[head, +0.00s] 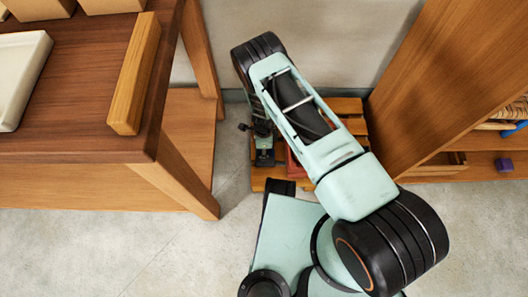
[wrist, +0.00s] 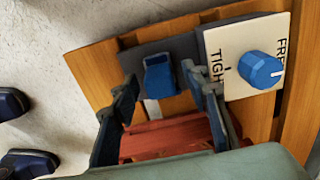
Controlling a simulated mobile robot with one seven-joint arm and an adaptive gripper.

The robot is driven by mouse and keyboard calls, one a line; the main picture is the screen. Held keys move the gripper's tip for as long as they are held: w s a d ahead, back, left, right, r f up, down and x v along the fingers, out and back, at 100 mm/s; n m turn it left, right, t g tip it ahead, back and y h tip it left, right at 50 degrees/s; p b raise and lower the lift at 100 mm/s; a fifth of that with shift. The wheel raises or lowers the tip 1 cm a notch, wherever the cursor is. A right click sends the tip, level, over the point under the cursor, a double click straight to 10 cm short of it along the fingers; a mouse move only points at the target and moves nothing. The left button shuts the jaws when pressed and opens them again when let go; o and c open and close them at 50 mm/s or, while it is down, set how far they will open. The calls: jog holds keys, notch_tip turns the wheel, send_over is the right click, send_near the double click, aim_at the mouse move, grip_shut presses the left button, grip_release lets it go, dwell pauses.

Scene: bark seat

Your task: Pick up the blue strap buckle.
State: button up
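The blue strap buckle (wrist: 160,76) lies on a dark grey strap (wrist: 187,46) across a slatted wooden piece (wrist: 92,67) in the wrist view. My gripper (wrist: 160,88) is open, with one dark finger to the left of the buckle and the other to its right. The fingertips look close to the buckle, but I see no contact and the gap in depth is unclear. In the head view my arm reaches down to the wooden piece (head: 350,106), and I cannot make out the buckle there.
A cream panel (wrist: 240,82) with a blue knob (wrist: 260,70) and partly hidden lettering sits right of the buckle. A reddish slatted part (wrist: 165,140) shows between my fingers. A wooden table (head: 80,110) stands left and a tall wooden unit (head: 440,80) right. Floor is clear at lower left.

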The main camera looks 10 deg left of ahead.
jog(key=c, duration=1)
grip_shut()
jog(key=shift+r, duration=0.2)
